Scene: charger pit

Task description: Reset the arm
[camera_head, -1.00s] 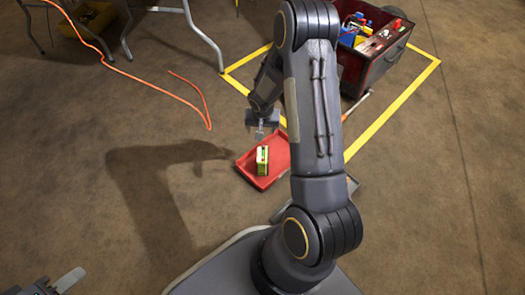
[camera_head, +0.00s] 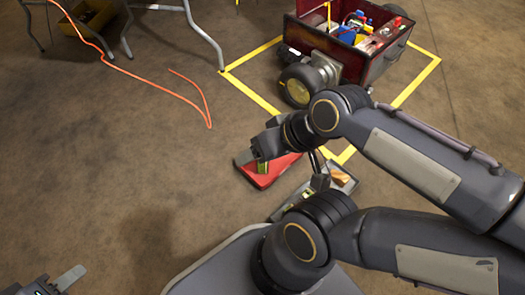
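My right arm folds across the right half of the view, with its forearm reaching back left to a wrist above the red tray (camera_head: 280,169). My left gripper (camera_head: 62,283) is at the lower left corner. One light grey finger of it shows, and the rest is cut off by the picture edge, so its opening cannot be told.
A green and yellow item (camera_head: 262,167) in the red tray is mostly hidden by my wrist. A dark red box (camera_head: 381,64) with a wheel (camera_head: 297,86) stands inside yellow floor tape (camera_head: 252,93). An orange cable (camera_head: 150,86) lies at left.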

